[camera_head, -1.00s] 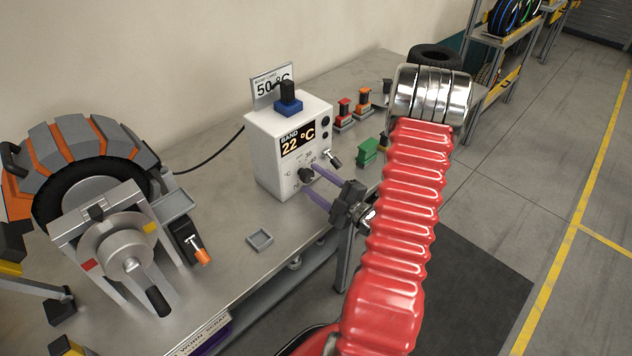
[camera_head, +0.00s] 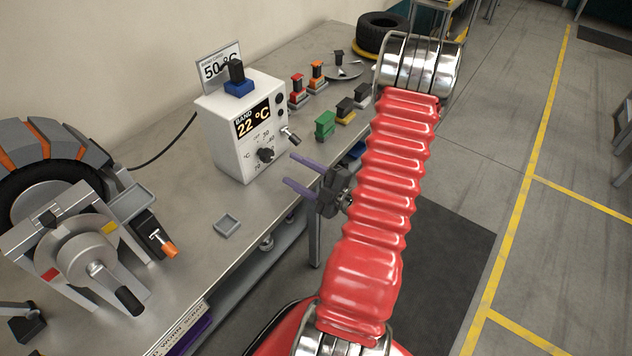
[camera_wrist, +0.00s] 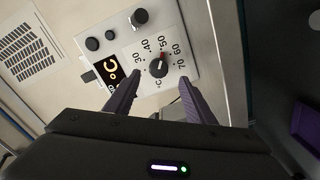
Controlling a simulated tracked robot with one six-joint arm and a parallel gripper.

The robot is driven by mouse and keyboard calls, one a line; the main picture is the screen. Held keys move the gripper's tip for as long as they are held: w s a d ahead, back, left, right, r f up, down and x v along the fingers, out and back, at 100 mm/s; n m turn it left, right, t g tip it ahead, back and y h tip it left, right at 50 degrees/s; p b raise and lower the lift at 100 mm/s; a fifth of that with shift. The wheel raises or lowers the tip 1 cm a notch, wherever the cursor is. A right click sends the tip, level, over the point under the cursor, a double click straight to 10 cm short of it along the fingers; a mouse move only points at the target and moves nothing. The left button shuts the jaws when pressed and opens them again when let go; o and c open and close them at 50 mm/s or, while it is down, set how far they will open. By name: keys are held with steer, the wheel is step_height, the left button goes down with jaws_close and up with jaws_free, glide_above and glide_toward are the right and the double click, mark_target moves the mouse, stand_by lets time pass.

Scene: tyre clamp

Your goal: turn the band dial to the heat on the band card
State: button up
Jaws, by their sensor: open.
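The white band box (camera_head: 240,135) stands on the bench, with its display (camera_head: 253,119) reading 22 °C. Its dark band dial (camera_head: 265,155) is on the front face. In the wrist view the dial (camera_wrist: 157,66) has a red mark on the side toward the 50 on its scale. The band card (camera_head: 218,67) behind the box reads 50 °C. My gripper (camera_head: 290,170) is open and empty, its purple fingers pointing at the box, apart from the dial. In the wrist view the dial appears between and beyond the fingertips (camera_wrist: 158,79).
A small lever (camera_head: 290,135) sticks out at the box's right side. A green block (camera_head: 325,124) and several clamp-like pieces stand to the right. A tyre on a stand (camera_head: 60,160) is at left, and a small grey tray (camera_head: 228,224) lies in front of the box.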

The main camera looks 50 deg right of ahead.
mark_target(271, 157)
steer(key=s, duration=0.6)
steer(key=shift+s, duration=0.25)
steer(key=shift+d, duration=0.1)
steer(key=n, duration=1.5)
steer(key=d+n+y, duration=0.1)
steer(key=n, duration=0.7)
steer(key=shift+w+r, duration=0.15)
steer(key=shift+w, duration=0.25)
steer(key=shift+w, duration=0.1)
steer(key=shift+w+a, duration=0.25)
steer(key=shift+w, duration=2)
steer(key=shift+w+a, duration=0.25)
steer(key=shift+w, duration=2.05)
steer(key=shift+w+a, duration=0.25)
steer(key=shift+w, duration=2)
